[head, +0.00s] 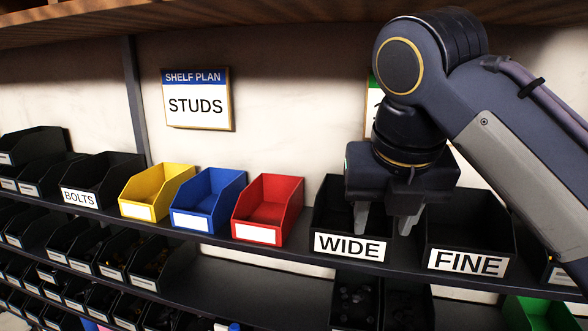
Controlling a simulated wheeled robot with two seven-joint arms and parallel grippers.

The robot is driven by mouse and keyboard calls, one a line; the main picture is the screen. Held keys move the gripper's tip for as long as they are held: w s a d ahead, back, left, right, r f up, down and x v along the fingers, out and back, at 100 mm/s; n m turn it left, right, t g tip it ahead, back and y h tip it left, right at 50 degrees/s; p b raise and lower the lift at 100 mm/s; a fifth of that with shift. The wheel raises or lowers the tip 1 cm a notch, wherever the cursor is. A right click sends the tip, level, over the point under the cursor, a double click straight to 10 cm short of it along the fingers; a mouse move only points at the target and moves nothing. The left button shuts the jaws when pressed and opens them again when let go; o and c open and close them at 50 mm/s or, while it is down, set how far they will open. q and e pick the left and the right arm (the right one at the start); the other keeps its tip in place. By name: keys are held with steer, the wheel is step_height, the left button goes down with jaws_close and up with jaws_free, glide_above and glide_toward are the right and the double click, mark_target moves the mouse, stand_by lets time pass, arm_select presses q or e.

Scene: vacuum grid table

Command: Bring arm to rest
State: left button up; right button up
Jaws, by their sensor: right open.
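My right gripper (384,222) comes in from the right and points down over the black bin labelled WIDE (350,246). Its two fingers are apart, with nothing visible between them. The fingertips are at about the bin's opening; whether they reach inside it I cannot tell. The gripper body and arm hide part of the WIDE bin and the back of the black bin labelled FINE (466,263). My left gripper is not in view.
Yellow (137,211), blue (194,221) and red (258,233) bins stand left of WIDE on the same shelf. A BOLTS bin (78,198) is further left. A STUDS sign (197,106) hangs on the wall. A wooden board (180,14) runs overhead. Lower shelves hold more bins.

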steer(key=s+d+f+m+y+b, duration=0.1)
steer(key=s+d+f+m+b, duration=0.1)
steer(key=d+f+m, duration=0.7)
arm_select(q)
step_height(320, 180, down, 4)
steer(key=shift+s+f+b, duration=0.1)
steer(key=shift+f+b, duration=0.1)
steer(key=shift+b, duration=1)
arm_select(e)
steer(key=s+f+m+y, duration=0.1)
steer(key=s+f+m, duration=0.3)
steer(key=f+m, duration=0.4)
steer(key=s+f+m+y, duration=0.1)
steer(key=s+f+m, duration=0.3)
steer(key=f+m, duration=0.5)
steer(key=s+f+m+t+y, duration=0.1)
steer(key=s+f+m, duration=0.3)
steer(key=f+m, duration=0.5)
steer(key=shift+s+f+m, duration=0.2)
steer(key=shift+f+m, duration=0.05)
steer(key=shift+m, duration=0.65)
steer(key=shift+d, duration=0.1)
